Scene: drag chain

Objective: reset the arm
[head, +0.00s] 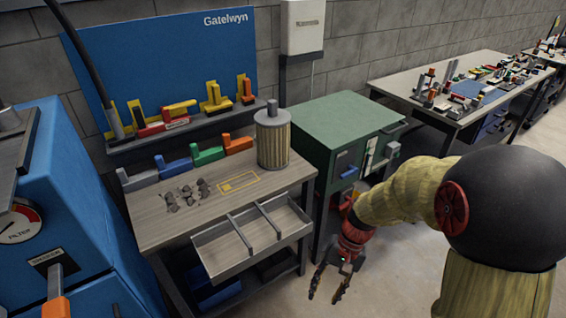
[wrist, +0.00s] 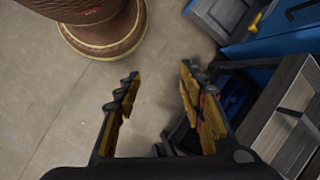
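My gripper (head: 330,284) hangs over the floor to the right of the wooden workbench, with its fingers pointing down. It is open, and nothing is between the fingers. In the wrist view the two toothed fingers of my gripper (wrist: 155,95) stand well apart over bare floor. My arm (head: 400,195) is bent, reaching left and down from its dark rounded part at the right.
The workbench (head: 150,232) has an open drawer (head: 228,258) at its front, close left of my gripper. A green cabinet (head: 345,118) stands behind my arm. A blue machine (head: 90,220) is at left, a cluttered table (head: 400,84) at back right.

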